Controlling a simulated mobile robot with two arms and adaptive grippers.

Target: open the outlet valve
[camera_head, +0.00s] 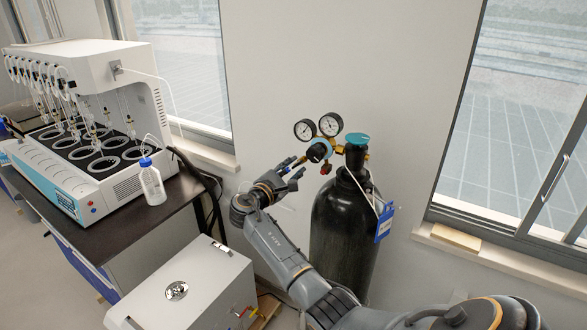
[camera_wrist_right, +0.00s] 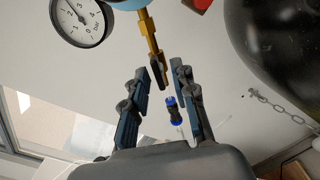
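A black gas cylinder (camera_head: 340,235) stands against the wall with a brass pressure regulator (camera_head: 319,152) on its top. The regulator carries two round gauges, and a brass outlet stem (camera_wrist_right: 149,35) shows in the right wrist view, with a dark flat end pointing towards my right gripper. My right gripper (camera_head: 293,168) is just left of the regulator. In the right wrist view its fingers (camera_wrist_right: 160,72) are spread, with the stem's dark end between or just beyond the tips; contact cannot be told. A blue-and-black fitting (camera_wrist_right: 174,103) shows between the fingers. My left gripper is not in view.
A white box-shaped unit (camera_head: 190,285) stands in front. A chain (camera_wrist_right: 282,106) runs beside the cylinder. The wall behind is bare.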

